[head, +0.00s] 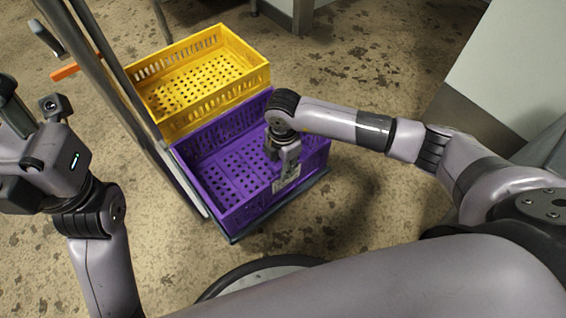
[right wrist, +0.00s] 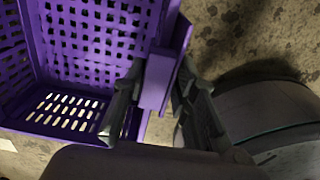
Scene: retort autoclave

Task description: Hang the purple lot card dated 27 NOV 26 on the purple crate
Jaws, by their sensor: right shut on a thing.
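The purple crate (head: 237,212) stands low on a dark wheeled base, empty as far as I see. Its perforated walls fill the left of the right wrist view (right wrist: 95,45). My right gripper (head: 285,178) points down at the crate's right-hand near wall. In the right wrist view its fingers (right wrist: 158,105) are closed on a flat purple piece (right wrist: 158,82), apparently the lot card, right beside the crate's rim. Its date is not readable, and I cannot tell whether it hangs on the rim. My left gripper (head: 12,105) is at the left edge, its fingers mostly out of frame.
A yellow crate (head: 200,80) stands behind the purple one. Grey posts (head: 130,100) with an orange handle (head: 78,68) rise at the left of the crates. Stained floor lies free to the right. A pale cabinet (head: 500,70) stands at the far right.

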